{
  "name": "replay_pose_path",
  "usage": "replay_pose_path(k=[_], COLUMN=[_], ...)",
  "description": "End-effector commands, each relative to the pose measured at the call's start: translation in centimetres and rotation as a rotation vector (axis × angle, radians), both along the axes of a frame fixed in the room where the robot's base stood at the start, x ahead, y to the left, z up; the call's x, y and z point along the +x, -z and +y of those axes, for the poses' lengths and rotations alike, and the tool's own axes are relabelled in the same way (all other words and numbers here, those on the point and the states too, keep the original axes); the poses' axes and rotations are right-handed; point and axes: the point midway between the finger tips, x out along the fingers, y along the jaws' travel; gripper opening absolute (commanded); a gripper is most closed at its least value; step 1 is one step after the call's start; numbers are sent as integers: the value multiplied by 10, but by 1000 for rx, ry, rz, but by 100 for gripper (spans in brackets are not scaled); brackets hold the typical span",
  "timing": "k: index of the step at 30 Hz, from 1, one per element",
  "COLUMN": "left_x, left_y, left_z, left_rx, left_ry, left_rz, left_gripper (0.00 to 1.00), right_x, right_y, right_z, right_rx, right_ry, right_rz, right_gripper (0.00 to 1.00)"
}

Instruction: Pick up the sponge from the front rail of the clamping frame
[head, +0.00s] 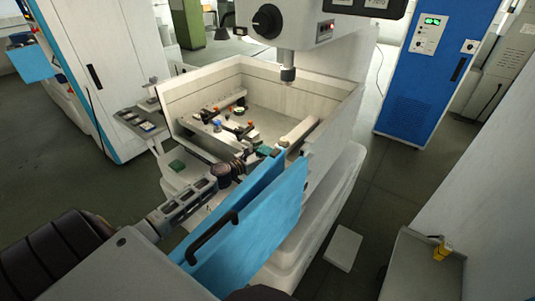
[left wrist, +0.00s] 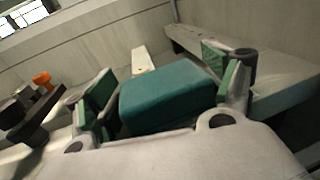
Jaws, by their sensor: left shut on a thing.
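The teal sponge (left wrist: 168,93) lies between the green-padded fingers of my left gripper (left wrist: 165,90) in the left wrist view. The gripper is shut on it. In the head view my left gripper (head: 266,152) reaches over the front of the machine tank, and only a small teal part of the sponge shows there. The clamping frame (head: 301,131) has pale rails inside the tank; its front rail is largely hidden behind my arm and the blue door. I cannot tell whether the sponge still touches the rail. My right gripper is not in view.
The open blue door (head: 262,205) with a black handle stands close below my left arm. The tank wall (head: 335,118) surrounds the frame, and the machine head (head: 287,72) hangs above. Clamps with orange knobs (left wrist: 42,79) sit nearby. A small green item (head: 178,166) lies on the left ledge.

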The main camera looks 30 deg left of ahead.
Motion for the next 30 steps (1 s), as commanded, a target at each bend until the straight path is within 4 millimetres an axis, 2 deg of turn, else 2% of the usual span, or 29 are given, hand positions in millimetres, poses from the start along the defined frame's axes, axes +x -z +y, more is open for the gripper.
replay_pose_path(k=[11,30], left_x=[0,0], left_y=[-13,-80], left_z=[0,0], left_rx=[4,4], left_ry=[1,1], left_rz=[-1,-1], left_gripper=[68,68], right_x=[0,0], right_y=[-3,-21], right_z=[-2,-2], right_rx=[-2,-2], right_ry=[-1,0], right_rz=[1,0], right_gripper=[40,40])
